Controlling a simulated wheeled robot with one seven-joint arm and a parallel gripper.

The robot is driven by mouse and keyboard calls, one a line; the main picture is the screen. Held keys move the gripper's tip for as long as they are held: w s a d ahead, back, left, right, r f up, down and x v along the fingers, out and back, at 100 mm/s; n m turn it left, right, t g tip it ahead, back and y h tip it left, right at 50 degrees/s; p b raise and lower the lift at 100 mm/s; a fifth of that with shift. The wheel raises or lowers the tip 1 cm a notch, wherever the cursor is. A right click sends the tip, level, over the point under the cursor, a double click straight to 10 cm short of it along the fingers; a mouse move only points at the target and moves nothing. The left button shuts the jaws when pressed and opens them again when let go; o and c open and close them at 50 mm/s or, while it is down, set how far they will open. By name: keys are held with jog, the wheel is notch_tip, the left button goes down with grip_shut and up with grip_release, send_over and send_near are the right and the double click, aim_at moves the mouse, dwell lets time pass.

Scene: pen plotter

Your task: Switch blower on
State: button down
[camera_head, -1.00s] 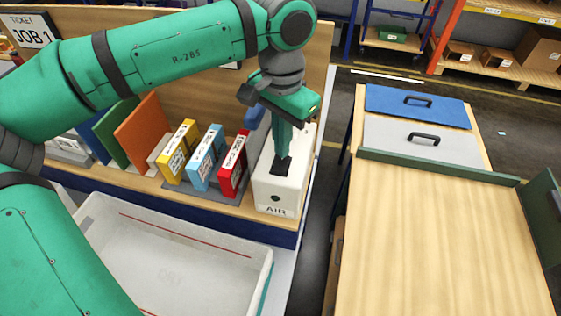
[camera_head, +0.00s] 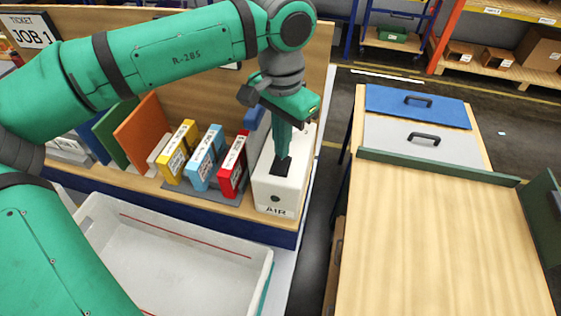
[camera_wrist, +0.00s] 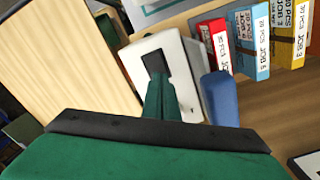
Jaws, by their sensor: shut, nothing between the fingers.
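The blower is a white box marked AIR (camera_head: 277,193) at the right end of the wooden shelf. A black rocker switch (camera_head: 281,168) sits on its top. In the wrist view the white box (camera_wrist: 181,52) and the black switch (camera_wrist: 154,62) show just beyond my fingers. My gripper (camera_head: 283,153) is shut and empty and points down at the switch. Its fingertips (camera_wrist: 158,76) are at the switch and look to touch it or hover just over it; I cannot tell which. The fingers hide part of the switch.
Red (camera_head: 233,166), blue (camera_head: 206,160) and yellow (camera_head: 177,152) job boxes stand left of the blower. A blue object (camera_wrist: 220,97) is close beside it. A white bin (camera_head: 170,262) lies in front. A wooden table (camera_head: 440,240) is to the right, across a gap.

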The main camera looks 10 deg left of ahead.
jog(key=shift+s+f, duration=0.15)
jog(key=shift+f, duration=0.25)
jog(key=shift+w+f, duration=0.25)
jog(key=shift+f, duration=0.1)
dwell(0.3)
jog(key=shift+s+a, duration=0.15)
jog(key=shift+a, duration=0.05)
jog(key=shift+r, duration=0.25)
jog(key=shift+d+r, duration=0.35)
jog(key=shift+r, duration=0.5)
jog(key=shift+s+a+r, duration=0.1)
jog(key=shift+a+r, duration=0.05)
jog(key=shift+r, duration=1.25)
notch_tip(320, 180, up, 2)
jog(key=shift+r, duration=0.1)
